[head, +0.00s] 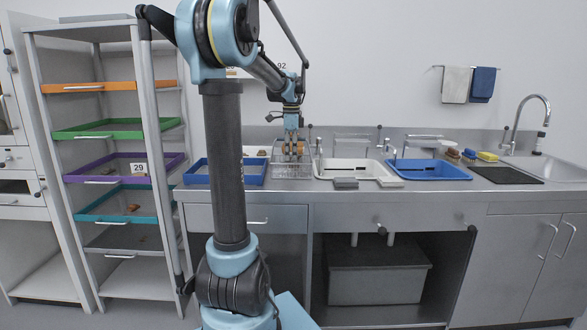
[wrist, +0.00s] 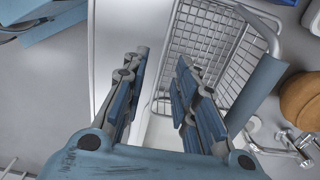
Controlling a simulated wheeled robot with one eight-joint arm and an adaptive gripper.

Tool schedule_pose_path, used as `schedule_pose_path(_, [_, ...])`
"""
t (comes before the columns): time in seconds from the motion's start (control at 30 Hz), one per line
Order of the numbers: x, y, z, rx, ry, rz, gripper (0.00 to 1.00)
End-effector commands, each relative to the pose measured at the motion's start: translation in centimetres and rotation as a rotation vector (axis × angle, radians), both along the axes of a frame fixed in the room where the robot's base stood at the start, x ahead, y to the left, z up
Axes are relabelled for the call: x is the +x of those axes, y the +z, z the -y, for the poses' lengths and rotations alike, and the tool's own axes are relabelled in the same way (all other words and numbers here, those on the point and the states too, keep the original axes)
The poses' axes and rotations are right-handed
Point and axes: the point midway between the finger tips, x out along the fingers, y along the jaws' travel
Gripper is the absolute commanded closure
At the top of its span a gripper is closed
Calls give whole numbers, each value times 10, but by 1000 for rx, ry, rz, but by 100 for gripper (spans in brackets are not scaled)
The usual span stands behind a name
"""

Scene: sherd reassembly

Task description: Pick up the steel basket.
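The steel basket (head: 291,171) is a wire-mesh box on the steel counter, between a blue tray on its left and a white tray on its right. My gripper (head: 292,152) points down at the basket in the head view. In the wrist view my gripper (wrist: 160,70) is open, its two blue-padded fingers apart. The basket's mesh (wrist: 205,45) shows there between and to the right of the fingers, and its near left rim runs through the gap. I see no clear contact between fingers and rim. The right finger hides part of the basket.
A blue tray (head: 224,181) stands left of the basket, a white tray (head: 350,165) and another blue tray (head: 428,175) to its right. A brown round object (wrist: 300,98) and metal fittings (wrist: 298,143) lie near the basket. A shelf rack (head: 110,134) stands at the left.

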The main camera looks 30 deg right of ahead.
Motion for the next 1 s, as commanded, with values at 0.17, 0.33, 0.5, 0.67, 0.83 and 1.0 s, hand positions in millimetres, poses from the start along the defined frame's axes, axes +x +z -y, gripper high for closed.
schedule_pose_path(0.17, [1, -16, 1, 0, 0, 0, 73])
schedule_pose_path(0.33, [2, -39, 2, 0, 0, 0, 73])
schedule_pose_path(0.5, [2, -51, 1, 0, 0, 0, 73])
schedule_pose_path(0.67, [2, -52, 1, 0, 0, 0, 73])
schedule_pose_path(0.83, [2, -52, 1, 0, 0, 0, 91])
schedule_pose_path(1.0, [2, -52, 1, 0, 0, 0, 100])
